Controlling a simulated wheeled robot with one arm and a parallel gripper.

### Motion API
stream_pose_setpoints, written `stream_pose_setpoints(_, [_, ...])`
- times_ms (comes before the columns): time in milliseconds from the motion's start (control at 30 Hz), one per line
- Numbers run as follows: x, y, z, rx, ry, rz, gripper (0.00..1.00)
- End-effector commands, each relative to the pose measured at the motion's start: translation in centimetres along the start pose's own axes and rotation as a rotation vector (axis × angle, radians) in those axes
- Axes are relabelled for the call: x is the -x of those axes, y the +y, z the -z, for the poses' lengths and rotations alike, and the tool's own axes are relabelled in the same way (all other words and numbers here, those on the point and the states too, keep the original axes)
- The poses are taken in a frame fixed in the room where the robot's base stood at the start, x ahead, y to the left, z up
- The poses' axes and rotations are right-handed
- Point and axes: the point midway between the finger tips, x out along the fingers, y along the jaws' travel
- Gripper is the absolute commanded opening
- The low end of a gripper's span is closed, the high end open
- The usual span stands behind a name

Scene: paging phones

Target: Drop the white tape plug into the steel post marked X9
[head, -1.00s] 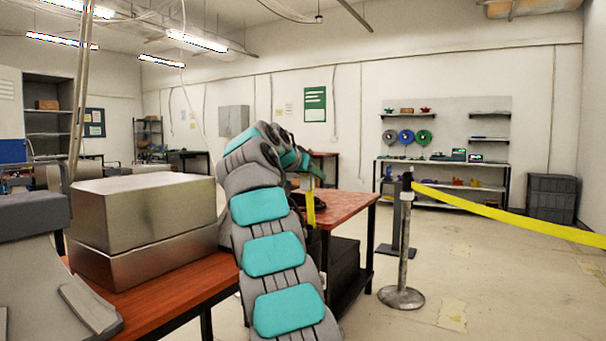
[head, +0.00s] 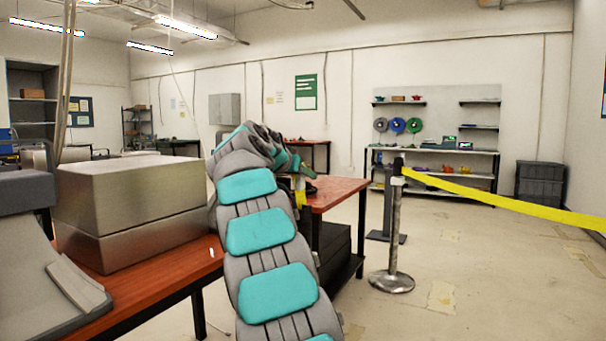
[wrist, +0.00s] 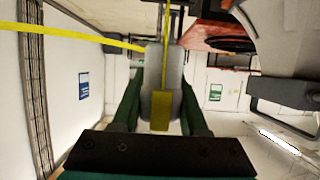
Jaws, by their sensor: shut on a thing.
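My gripper (wrist: 159,92) shows in the wrist view with its green fingers on both sides of a pale grey-white plug (wrist: 154,68), shut on it. A yellow tape piece (wrist: 160,112) hangs at the plug's near end. In the head view my gripper is mostly hidden behind my arm, with a bit of yellow tape (head: 300,192) showing beside it. A steel post (head: 395,235) on a round base stands to the right of my gripper, apart from it. Its marking cannot be read. A yellow tape (head: 500,201) runs from near its top to the right.
A dark post (head: 387,205) stands just behind the steel one. A red-topped table (head: 335,190) lies beyond my arm. A metal box (head: 130,205) sits on a nearer table at left. Floor at right is open below the tape.

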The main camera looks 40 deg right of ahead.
Motion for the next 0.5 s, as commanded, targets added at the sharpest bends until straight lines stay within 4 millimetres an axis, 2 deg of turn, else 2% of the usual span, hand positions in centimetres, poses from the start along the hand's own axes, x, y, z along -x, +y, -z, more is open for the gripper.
stream_pose_setpoints(500, [-1.6,0.0,-4.2,0.000,0.002,0.000,0.00])
